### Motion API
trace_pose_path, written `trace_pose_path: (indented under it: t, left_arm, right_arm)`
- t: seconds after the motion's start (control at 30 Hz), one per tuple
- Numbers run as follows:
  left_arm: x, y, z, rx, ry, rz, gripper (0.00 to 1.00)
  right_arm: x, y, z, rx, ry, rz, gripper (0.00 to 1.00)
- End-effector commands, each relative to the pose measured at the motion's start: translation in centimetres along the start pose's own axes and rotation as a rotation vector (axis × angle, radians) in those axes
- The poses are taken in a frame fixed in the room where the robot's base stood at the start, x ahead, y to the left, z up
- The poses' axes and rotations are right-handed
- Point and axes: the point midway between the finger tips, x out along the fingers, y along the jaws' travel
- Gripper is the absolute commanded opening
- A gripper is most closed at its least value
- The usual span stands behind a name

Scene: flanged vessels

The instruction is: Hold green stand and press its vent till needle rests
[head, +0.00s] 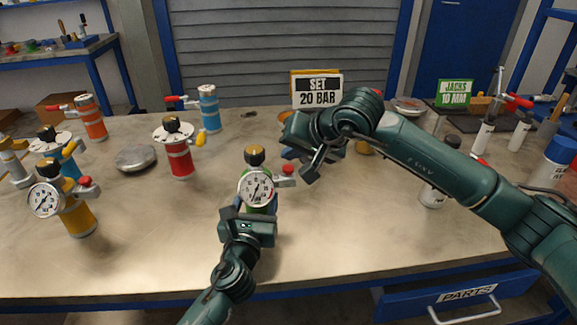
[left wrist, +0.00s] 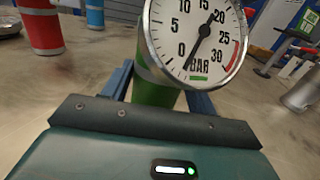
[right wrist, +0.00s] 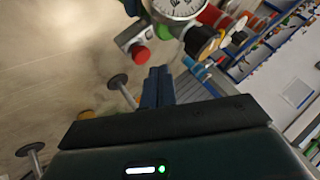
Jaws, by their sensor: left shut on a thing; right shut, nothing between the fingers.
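The green stand (head: 262,208) stands upright on the bench with a white round gauge (head: 256,187), a black-and-yellow top knob (head: 255,155) and a red side button (head: 288,169). My left gripper (head: 252,212) is shut around its green body (left wrist: 153,92). In the left wrist view the gauge (left wrist: 196,38) shows large; its needle's long thin end points down-left, close by 0. My right gripper (head: 308,174) is shut and empty, right of the red button. In the right wrist view its fingertips (right wrist: 158,72) are near the red button (right wrist: 140,55) and look apart from it.
A red stand (head: 179,160), blue stand (head: 209,108) and yellow stand (head: 75,215) stand to the left. A SET 20 BAR sign (head: 317,91) stands behind.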

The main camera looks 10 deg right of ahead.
Motion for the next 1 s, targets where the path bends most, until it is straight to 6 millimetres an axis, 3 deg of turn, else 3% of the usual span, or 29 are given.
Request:
trace_pose_path:
  t: [0.47,1.0]
  left_arm:
    - [0.0,0.0,0.0,0.000,0.000,0.000,0.15]
    - [0.0,0.0,0.0,0.000,0.000,0.000,0.15]
  right_arm:
    - [-3.1,-2.3,-2.3,-0.001,0.002,-0.002,0.00]
    - [-3.3,-2.4,-2.4,0.000,0.001,-0.001,0.00]
